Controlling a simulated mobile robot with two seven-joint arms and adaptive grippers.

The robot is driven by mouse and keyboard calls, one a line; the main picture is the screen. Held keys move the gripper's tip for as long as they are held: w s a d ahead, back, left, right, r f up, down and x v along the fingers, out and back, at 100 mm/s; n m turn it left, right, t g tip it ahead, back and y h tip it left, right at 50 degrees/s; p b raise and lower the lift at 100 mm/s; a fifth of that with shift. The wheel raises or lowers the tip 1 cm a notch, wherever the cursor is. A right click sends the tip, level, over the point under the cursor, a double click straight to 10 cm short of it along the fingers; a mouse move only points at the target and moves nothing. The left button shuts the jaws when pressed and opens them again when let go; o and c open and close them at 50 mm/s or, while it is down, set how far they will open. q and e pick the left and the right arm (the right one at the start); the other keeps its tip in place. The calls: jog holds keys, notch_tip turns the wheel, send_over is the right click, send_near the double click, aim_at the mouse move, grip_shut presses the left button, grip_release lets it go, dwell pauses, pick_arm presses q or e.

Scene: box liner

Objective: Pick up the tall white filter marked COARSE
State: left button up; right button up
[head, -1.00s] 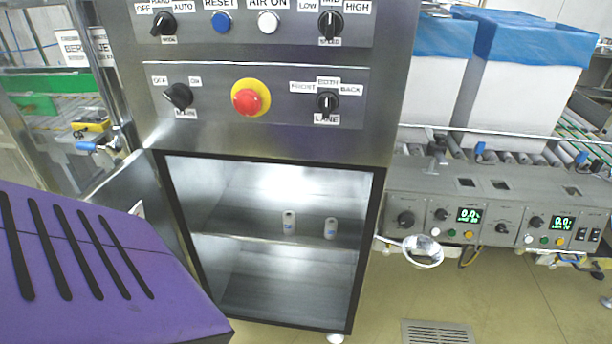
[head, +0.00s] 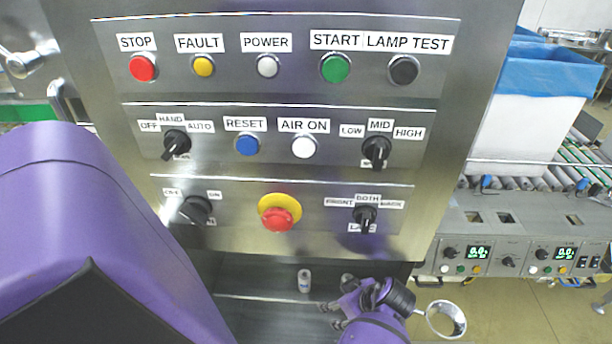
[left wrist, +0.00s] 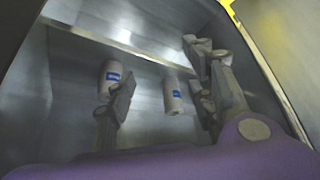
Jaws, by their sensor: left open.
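Two white cylindrical filters with small blue labels stand on the shelf inside the open cabinet. The label text is too small to read, so I cannot tell which is marked COARSE. The left filter (head: 304,281) looks slightly taller; it also shows in the left wrist view (left wrist: 108,78), partly behind a finger. The right filter (left wrist: 174,96) shows between the fingers in the left wrist view; in the head view the gripper largely hides it. My left gripper (head: 337,303) is open and empty at the cabinet opening, in front of the filters. My right gripper is out of view.
The control panel (head: 300,170), with knobs, buttons and a red emergency stop (head: 277,213), overhangs the cabinet opening. The shelf (head: 262,297) has bare room left of the filters. A round metal cup (head: 446,318) sits right of the cabinet.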

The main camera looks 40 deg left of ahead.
aim_at(309, 278)
pick_arm(q)
jog(key=a, duration=0.3)
jog(key=a+p, duration=0.1)
jog(key=a, duration=0.7)
jog(key=shift+w+a+r+p, duration=0.1)
jog(key=shift+w+a+p, duration=0.15)
jog(key=shift+w+p, duration=0.15)
jog(key=shift+a, duration=0.15)
jog(key=x, duration=0.5)
jog(key=shift+b, duration=0.3)
jog(key=c, duration=1.2)
